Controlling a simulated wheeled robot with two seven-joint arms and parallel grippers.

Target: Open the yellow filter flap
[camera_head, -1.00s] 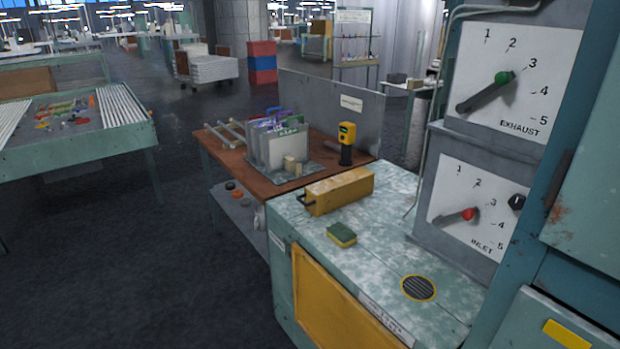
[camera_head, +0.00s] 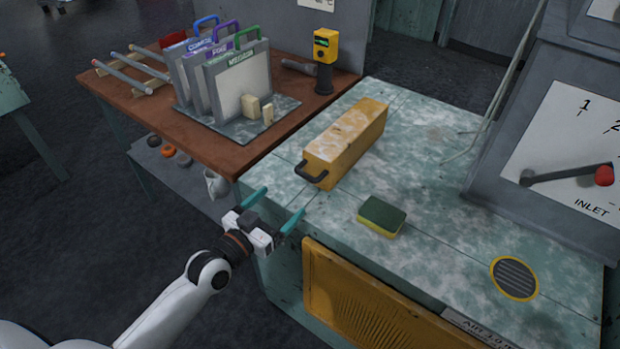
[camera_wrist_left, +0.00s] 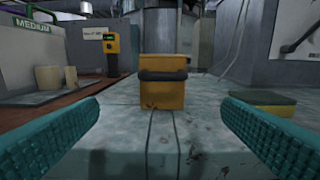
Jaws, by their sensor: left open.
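A yellow ribbed panel (camera_head: 375,300) sits in the upright front of the pale green cabinet, beside a partly legible label. It appears shut, but its lower part is cut off. A yellow box (camera_head: 345,142) with a black handle (camera_head: 311,174) lies on the cabinet top. My left gripper (camera_head: 275,206) is open and empty at the cabinet's front left corner, short of the handle. In the left wrist view the yellow box (camera_wrist_left: 163,96) and its handle (camera_wrist_left: 163,75) show between the spread teal fingers, apart from them. My right gripper is out of view.
A green and yellow sponge (camera_head: 382,215) and a round yellow-rimmed vent (camera_head: 514,278) are on the cabinet top (camera_head: 440,240). A brown table (camera_head: 150,120) with upright plates and a yellow handheld device (camera_head: 325,50) adjoins it. The inlet dial (camera_head: 575,160) stands at right.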

